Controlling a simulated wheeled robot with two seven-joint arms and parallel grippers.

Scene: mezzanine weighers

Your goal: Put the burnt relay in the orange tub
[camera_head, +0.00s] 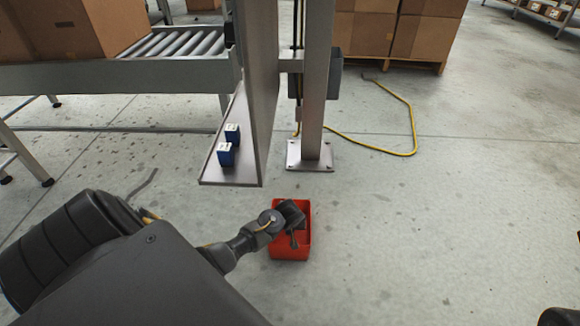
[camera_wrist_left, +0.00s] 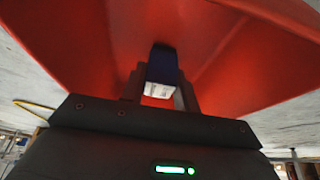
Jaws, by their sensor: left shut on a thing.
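The orange tub (camera_head: 290,254), which looks red-orange, stands on the floor below the end of the metal shelf. My left gripper (camera_head: 292,222) is over the tub and points down into it. In the left wrist view, the left gripper (camera_wrist_left: 162,92) is shut on a dark blue relay (camera_wrist_left: 162,66) with a white label. The walls of the tub (camera_wrist_left: 235,60) surround the relay in that view. In the head view my gripper hides the held relay. I cannot tell whether it has burn marks. My right gripper is not in view.
Two more blue relays, a nearer one (camera_head: 225,154) and a farther one (camera_head: 232,134), stand on the narrow metal shelf (camera_head: 213,172). A steel post (camera_head: 318,80) stands behind the tub. A yellow cable (camera_head: 412,125) lies on the floor.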

